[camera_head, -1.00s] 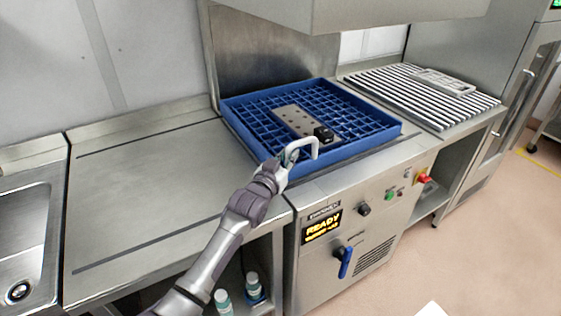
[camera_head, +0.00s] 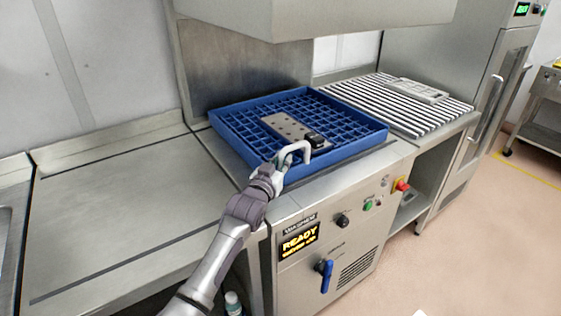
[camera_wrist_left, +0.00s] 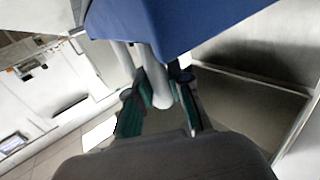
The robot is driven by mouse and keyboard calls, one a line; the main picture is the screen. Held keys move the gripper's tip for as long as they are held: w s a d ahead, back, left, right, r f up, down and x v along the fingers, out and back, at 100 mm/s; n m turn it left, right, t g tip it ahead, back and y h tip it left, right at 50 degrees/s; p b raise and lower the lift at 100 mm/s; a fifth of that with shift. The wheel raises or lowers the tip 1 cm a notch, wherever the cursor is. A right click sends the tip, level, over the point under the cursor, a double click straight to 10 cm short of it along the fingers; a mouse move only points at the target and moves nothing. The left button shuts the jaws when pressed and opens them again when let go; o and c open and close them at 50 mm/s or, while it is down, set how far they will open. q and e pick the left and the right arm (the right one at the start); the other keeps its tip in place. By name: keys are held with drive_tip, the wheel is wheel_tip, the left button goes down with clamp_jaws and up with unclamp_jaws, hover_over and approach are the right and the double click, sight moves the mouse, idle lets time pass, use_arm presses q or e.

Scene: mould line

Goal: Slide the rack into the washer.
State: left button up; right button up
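The blue rack (camera_head: 345,151) lies flat on the top of the washer (camera_head: 350,225), below its raised steel hood (camera_head: 330,18). A grey plate with holes (camera_head: 285,127) and a small black block (camera_head: 314,139) lie in the rack. A pale U-shaped handle (camera_head: 302,150) sticks out from the rack's near side. My left gripper (camera_head: 280,163) is at this handle. In the left wrist view its fingers (camera_wrist_left: 160,112) lie on both sides of the handle, just below the blue rack wall (camera_wrist_left: 185,22); it appears shut on it. My right gripper is out of view.
A bare steel counter (camera_head: 110,215) extends left of the washer. A slatted rack (camera_head: 385,105) with a pale tray (camera_head: 418,91) is to the right. The washer front has a lit READY display (camera_head: 299,241), a blue lever (camera_head: 326,275) and a red button (camera_head: 401,185).

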use_arm(q)
drive_tip(key=o, duration=0.3)
drive_tip(key=shift+w+d, duration=0.1)
drive_tip(key=shift+d, duration=0.15)
drive_tip(key=shift+o, duration=0.2)
drive_tip(key=shift+a, duration=0.15)
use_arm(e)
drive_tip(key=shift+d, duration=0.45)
use_arm(q)
drive_tip(key=shift+s+a+f, duration=0.1)
drive_tip(key=shift+s+a, duration=0.15)
drive_tip(key=shift+s, duration=0.25)
drive_tip(key=v, duration=1.1)
drive_tip(key=shift+d, duration=0.1)
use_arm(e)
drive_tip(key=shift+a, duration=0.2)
